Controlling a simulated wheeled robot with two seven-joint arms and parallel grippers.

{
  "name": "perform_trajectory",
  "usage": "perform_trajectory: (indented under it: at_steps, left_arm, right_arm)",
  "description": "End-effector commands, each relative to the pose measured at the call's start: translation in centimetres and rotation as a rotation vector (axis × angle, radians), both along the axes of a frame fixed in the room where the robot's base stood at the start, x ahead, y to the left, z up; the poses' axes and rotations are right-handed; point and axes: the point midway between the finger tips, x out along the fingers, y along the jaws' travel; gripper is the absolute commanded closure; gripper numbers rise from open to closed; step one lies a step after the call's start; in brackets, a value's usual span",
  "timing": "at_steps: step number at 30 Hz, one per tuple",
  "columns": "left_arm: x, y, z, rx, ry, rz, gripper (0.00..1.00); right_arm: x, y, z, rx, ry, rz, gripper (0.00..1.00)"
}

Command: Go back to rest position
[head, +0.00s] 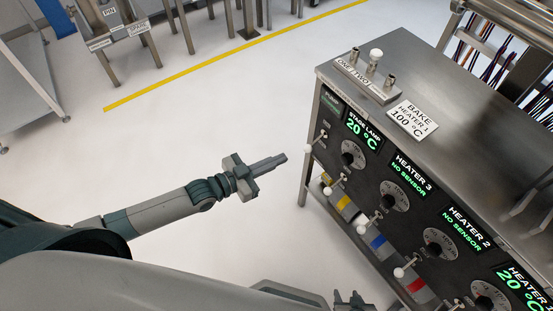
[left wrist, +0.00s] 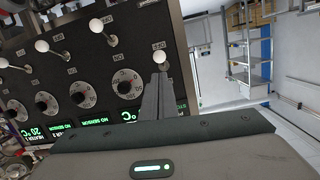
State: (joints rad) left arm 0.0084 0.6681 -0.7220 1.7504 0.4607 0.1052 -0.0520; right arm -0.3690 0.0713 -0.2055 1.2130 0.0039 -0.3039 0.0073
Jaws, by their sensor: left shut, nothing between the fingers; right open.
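My left arm reaches in from the left in the head view. Its gripper (head: 270,163) is shut and empty, over the open floor, apart from the front of the heater cabinet (head: 405,62). In the left wrist view the shut fingers (left wrist: 155,98) show in front of the panel of knobs and switches. My right gripper (head: 350,300) shows only in part at the bottom edge of the head view, its fingers apart, low in front of the cabinet.
The panel carries displays, dials (head: 353,155) and white-tipped toggle switches (head: 308,149) that stick out. A bake sign (head: 412,118) lies on the cabinet top. A yellow line (head: 235,53) crosses the floor. Metal stands (head: 165,30) are at the back. The floor left of the cabinet is clear.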

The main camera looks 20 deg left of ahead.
Motion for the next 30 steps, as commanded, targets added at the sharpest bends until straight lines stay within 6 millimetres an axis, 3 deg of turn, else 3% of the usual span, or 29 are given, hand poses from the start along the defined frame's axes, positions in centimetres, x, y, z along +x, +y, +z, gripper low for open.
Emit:
perform_trajectory:
  at_steps: [11, 16, 20, 23, 26, 30]
  left_arm:
    - [0.0, 0.0, -0.4, 0.003, 0.006, 0.006, 1.0]
    - [0.0, 0.4, -3.3, 0.026, 0.049, 0.055, 1.0]
    - [-0.6, 1.3, -8.3, 0.068, 0.132, 0.136, 1.0]
    - [-2.2, 2.3, -13.6, 0.11, 0.229, 0.217, 1.0]
    - [-5.0, 3.3, -19.2, 0.155, 0.346, 0.297, 1.0]
    - [-10.5, 4.2, -26.1, 0.211, 0.514, 0.389, 1.0]
  right_arm:
    - [-0.1, -0.2, -0.1, -0.002, 0.003, -0.001, 0.56]
    - [-0.2, -0.2, -0.2, -0.003, 0.005, -0.001, 0.56]
    - [-0.2, -0.2, -0.2, -0.002, 0.005, 0.0, 0.56]
    - [-0.2, -0.1, -0.2, -0.002, 0.005, 0.0, 0.56]
    - [-0.2, -0.1, -0.2, -0.002, 0.005, 0.0, 0.56]
    - [-0.2, -0.1, -0.2, -0.002, 0.005, 0.001, 0.56]
